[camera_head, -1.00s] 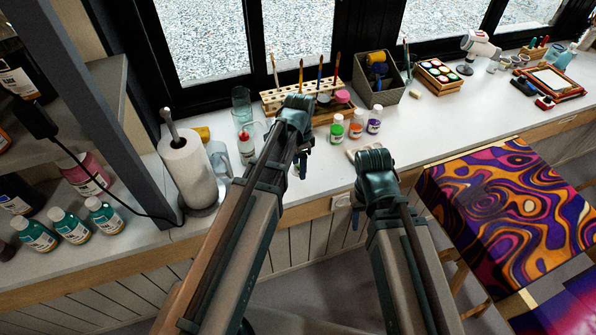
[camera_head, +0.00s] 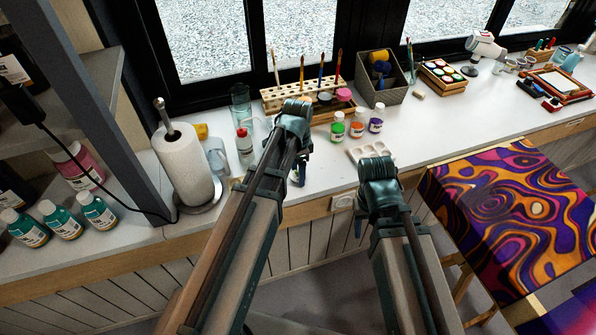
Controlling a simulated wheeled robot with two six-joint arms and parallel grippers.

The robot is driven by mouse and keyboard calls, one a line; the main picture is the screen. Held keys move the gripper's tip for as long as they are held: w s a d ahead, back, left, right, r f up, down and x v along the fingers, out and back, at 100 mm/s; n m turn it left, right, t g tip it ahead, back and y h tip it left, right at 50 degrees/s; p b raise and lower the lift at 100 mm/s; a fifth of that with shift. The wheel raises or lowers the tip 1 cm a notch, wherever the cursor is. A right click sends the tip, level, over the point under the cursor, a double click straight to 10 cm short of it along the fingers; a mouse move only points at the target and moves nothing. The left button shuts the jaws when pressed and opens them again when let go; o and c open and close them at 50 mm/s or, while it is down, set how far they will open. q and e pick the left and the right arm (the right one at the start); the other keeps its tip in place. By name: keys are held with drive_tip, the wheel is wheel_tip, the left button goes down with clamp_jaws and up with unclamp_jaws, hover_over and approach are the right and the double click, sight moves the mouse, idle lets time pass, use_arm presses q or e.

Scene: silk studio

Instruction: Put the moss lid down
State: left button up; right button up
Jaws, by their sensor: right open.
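I cannot make out a moss lid in this view. Three small paint jars stand on the white counter: a green one (camera_head: 337,130), an orange one (camera_head: 357,128) and a purple one (camera_head: 376,124). My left gripper (camera_head: 299,174) points down over the counter's front edge, left of the jars. Its fingers are mostly hidden behind its wrist, so its opening and any held thing do not show. My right gripper (camera_head: 358,224) is open, low in front of the counter's edge and below a white palette (camera_head: 366,152). Its wrist hides most of it.
A paper towel roll (camera_head: 187,168), a red-capped bottle (camera_head: 244,147) and a clear glass (camera_head: 241,104) stand to the left. A wooden brush rack (camera_head: 287,101) and a grey bin (camera_head: 391,93) are behind the jars.

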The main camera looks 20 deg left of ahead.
use_arm(q)
drive_tip(key=shift+o, duration=1)
wheel_tip(320, 180, up, 12)
drive_tip(key=r+p, duration=0.1)
drive_tip(key=p, duration=1.1)
drive_tip(key=s+d+n+y, duration=0.1)
drive_tip(key=s+d+n, duration=0.6)
drive_tip(key=s+d, duration=0.3)
drive_tip(key=s, duration=0.4)
drive_tip(key=shift+s+d+f, duration=0.15)
drive_tip(key=shift+d+f, duration=0.1)
